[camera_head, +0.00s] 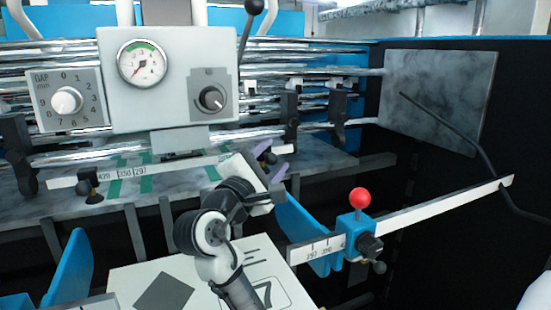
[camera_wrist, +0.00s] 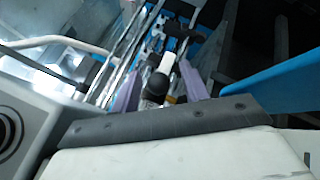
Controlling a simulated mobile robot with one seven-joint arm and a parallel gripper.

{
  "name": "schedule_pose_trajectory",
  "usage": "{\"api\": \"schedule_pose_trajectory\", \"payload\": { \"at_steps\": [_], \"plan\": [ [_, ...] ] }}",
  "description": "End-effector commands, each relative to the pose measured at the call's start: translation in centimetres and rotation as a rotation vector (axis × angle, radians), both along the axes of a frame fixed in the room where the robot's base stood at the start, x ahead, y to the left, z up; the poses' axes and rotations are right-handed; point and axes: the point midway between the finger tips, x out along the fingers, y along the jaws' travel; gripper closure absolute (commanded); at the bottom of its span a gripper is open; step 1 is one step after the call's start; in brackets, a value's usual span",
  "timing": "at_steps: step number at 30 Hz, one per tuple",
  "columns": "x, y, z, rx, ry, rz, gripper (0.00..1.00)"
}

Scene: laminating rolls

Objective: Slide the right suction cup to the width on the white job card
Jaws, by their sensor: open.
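The white scale bar (camera_head: 190,168) with marks such as 420, 350 and 297 runs across the middle left of the head view. A black suction cup (camera_head: 88,185) sits near its left end. My gripper (camera_head: 271,160) is open, its purple fingertips near the bar's right end. A black knob (camera_wrist: 156,84) shows between the fingers in the wrist view (camera_wrist: 160,88), probably the right suction cup; I cannot tell whether they touch it. The large white card (camera_head: 140,275) lies low in the head view. My arm hides part of its number; a 7 shows.
A blue slider (camera_head: 354,228) with a red ball stands on another scale bar (camera_head: 430,207) at right. A panel with a gauge (camera_head: 143,63) and dials stands behind my arm. Metal rollers (camera_head: 340,72) and a thin dark rod (camera_head: 450,130) lie farther back and right.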

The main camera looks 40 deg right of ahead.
Motion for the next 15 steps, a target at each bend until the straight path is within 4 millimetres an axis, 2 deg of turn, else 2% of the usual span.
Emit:
{"api": "schedule_pose_trajectory", "payload": {
  "at_steps": [9, 15],
  "plan": [
    [-2.5, 6.2, -1.8, -0.001, 0.000, 0.006, 0.55],
    [-3.6, 8.5, -2.2, 0.000, 0.002, 0.004, 0.55]
  ]
}}
